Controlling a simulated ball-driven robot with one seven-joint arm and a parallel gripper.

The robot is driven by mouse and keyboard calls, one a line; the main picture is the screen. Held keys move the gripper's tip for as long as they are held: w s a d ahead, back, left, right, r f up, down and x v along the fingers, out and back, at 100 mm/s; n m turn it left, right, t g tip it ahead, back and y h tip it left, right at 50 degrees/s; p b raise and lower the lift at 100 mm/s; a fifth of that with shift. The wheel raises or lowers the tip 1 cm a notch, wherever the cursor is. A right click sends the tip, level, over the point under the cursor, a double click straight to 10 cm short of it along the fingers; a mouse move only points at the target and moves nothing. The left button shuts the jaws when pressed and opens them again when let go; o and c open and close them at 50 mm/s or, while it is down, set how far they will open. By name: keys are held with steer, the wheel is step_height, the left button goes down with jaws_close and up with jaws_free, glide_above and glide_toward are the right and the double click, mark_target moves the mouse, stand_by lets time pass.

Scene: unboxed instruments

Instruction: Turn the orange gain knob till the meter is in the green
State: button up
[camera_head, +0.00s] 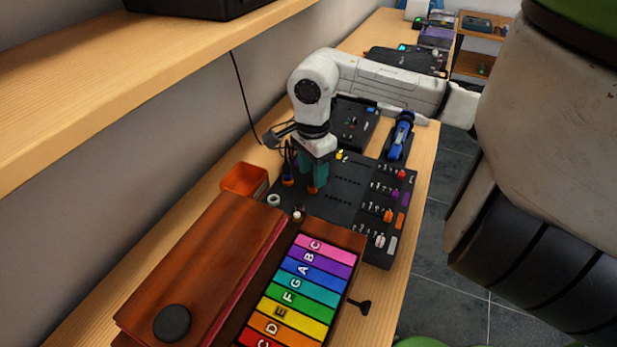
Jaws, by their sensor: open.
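My gripper (311,184) reaches down with its teal fingers open, over the back left part of a dark control panel (345,182). A small orange patch shows low at the fingers; I cannot tell whether it is a knob or part of the gripper. An orange control (388,215) stands on the panel's right side, well apart from my gripper, in a row with red, purple and white ones. I cannot make out which control is the gain knob. No meter or green zone can be made out; the fingers hide part of the panel.
A wooden case (205,265) and a rainbow-keyed instrument (290,300) fill the front of the bench. An orange box (244,180) stands left of the panel. A blue object (400,136) and another dark device (352,122) lie behind it. A shelf (120,70) overhangs at upper left.

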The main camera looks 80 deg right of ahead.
mark_target(312, 185)
steer(key=shift+f+p, duration=0.3)
steer(key=shift+f, duration=1.55)
steer(key=shift+c, duration=0.5)
jaws_close()
